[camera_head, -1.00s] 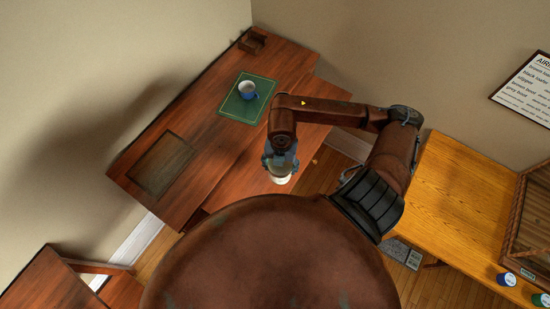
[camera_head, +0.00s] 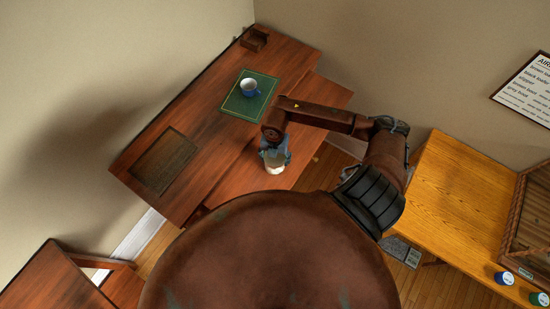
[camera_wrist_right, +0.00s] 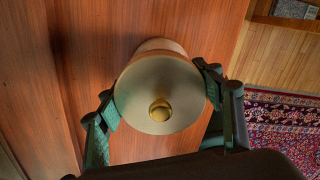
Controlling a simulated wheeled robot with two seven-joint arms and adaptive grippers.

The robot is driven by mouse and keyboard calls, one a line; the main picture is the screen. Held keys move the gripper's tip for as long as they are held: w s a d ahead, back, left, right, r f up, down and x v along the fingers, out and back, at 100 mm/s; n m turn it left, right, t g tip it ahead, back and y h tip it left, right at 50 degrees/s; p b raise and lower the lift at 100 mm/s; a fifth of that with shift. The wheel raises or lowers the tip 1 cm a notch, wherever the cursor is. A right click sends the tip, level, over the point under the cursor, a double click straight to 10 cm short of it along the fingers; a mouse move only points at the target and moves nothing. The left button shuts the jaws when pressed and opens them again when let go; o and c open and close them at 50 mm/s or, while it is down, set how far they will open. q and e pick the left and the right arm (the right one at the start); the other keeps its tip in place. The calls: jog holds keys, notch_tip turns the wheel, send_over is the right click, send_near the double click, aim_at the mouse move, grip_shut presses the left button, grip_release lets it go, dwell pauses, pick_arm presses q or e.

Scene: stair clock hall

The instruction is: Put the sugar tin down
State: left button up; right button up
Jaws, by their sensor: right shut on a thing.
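The sugar tin (camera_head: 275,168) is a pale round tin. In the right wrist view its cream lid (camera_wrist_right: 160,88) with a brass knob (camera_wrist_right: 160,110) faces the camera. My right gripper (camera_head: 275,156) is shut on it, with one green finger on each side in the wrist view (camera_wrist_right: 160,98). The tin is over the lower front part of the brown wooden desk (camera_head: 225,172). Its base is hidden, so I cannot tell whether it touches the wood. My left gripper is not in view.
A blue-and-white mug (camera_head: 249,88) stands on a green mat (camera_head: 240,106) on the desk. A dark inset panel (camera_head: 163,160) lies left, and a small wooden holder (camera_head: 255,39) sits at the back. A yellow wooden table (camera_head: 455,200) stands right. Bare desk surrounds the tin.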

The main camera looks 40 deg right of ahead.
jog(key=shift+f, duration=0.15)
jog(key=o, duration=1.6)
jog(key=shift+r, duration=0.45)
notch_tip(320, 180, up, 12)
jog(key=shift+f+b, duration=0.25)
jog(key=shift+b, duration=0.1)
